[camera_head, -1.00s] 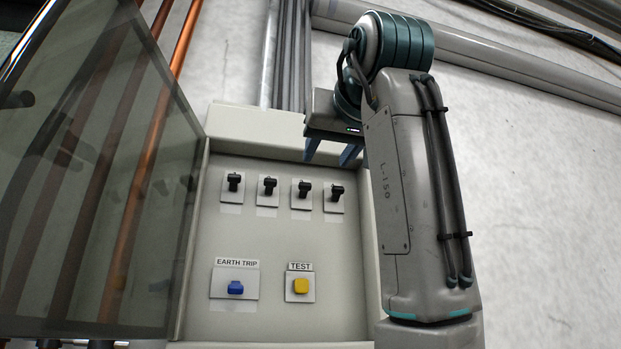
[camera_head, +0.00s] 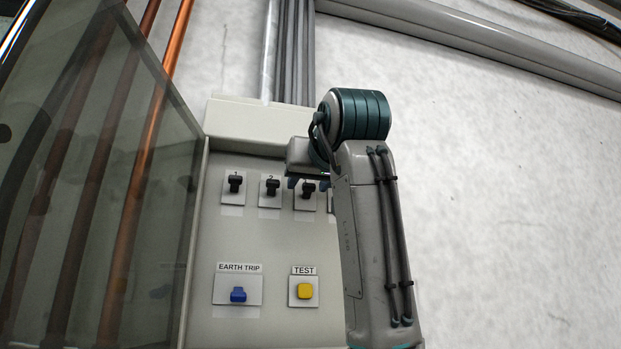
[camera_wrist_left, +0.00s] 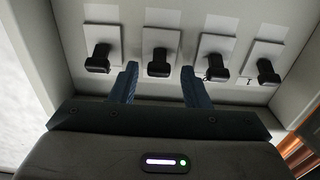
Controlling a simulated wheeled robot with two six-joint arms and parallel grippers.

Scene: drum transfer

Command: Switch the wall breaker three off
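Wall breaker three (camera_head: 307,187) is a black toggle on a white plate, third from the left in the panel's top row. In the left wrist view, where the row appears reversed, breaker three (camera_wrist_left: 158,63) stands between my left gripper's two blue fingers. My left gripper (camera_head: 307,183) is open, with a finger on each side of the toggle and a visible gap. The wrist view also shows the left gripper (camera_wrist_left: 160,85) empty. I cannot tell whether the fingers touch the plate. My right gripper is not in view.
Breaker one (camera_head: 234,183) and breaker two (camera_head: 270,186) are left of it. Breaker four (camera_wrist_left: 98,58) is mostly hidden by my arm in the head view. Below are the blue earth trip switch (camera_head: 238,295) and yellow test button (camera_head: 305,291). A tinted door (camera_head: 90,190) stands open at left.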

